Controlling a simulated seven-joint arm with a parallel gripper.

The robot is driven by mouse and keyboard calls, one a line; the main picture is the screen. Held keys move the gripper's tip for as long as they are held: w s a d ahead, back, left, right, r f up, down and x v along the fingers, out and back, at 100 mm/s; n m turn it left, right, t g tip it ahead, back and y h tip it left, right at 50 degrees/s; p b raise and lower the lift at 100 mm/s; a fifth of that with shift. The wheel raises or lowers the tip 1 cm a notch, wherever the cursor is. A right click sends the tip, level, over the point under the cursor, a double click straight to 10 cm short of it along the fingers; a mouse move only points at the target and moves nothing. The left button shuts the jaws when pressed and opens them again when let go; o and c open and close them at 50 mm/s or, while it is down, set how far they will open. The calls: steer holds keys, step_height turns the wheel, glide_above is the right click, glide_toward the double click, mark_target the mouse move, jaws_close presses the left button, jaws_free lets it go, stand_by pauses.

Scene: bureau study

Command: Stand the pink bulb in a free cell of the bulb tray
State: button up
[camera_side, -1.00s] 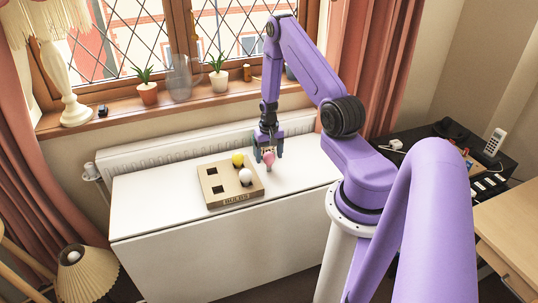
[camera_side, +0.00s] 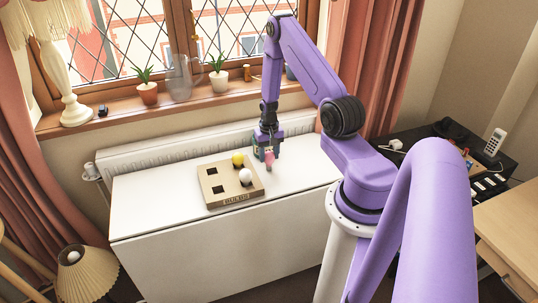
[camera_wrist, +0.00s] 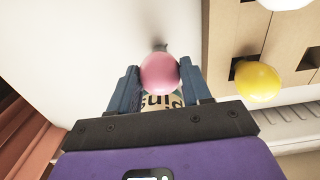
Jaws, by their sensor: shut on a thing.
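The pink bulb (camera_wrist: 159,73) is between the two blue fingers of my gripper (camera_wrist: 160,86) in the wrist view, and the fingers are shut on it. In the side view my gripper (camera_side: 267,150) holds the pink bulb (camera_side: 269,160) low at the white table, to the right of the tray. I cannot tell whether the bulb touches the table. The cardboard bulb tray (camera_side: 226,194) has a yellow bulb (camera_side: 238,159) in its back right cell and a white bulb (camera_side: 246,176) in its front right cell. Its two left cells show dark and empty.
The white table (camera_side: 150,205) has free room left of the tray and right of my gripper. A radiator (camera_side: 180,148) and a windowsill with potted plants (camera_side: 148,92) stand behind it. A black desk unit (camera_side: 445,150) is at the right.

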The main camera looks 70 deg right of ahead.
steer(key=shift+r, duration=4.85)
steer(key=shift+r, duration=0.1)
steer(key=shift+r, duration=0.3)
step_height(320, 180, up, 5)
steer(key=w+a+n, duration=0.4)
steer(key=w+a, duration=0.9)
steer(key=w, duration=0.4)
step_height(320, 180, down, 11)
steer(key=shift+f, duration=0.2)
steer(key=shift+d+f, duration=0.1)
steer(key=shift+f, duration=1.35)
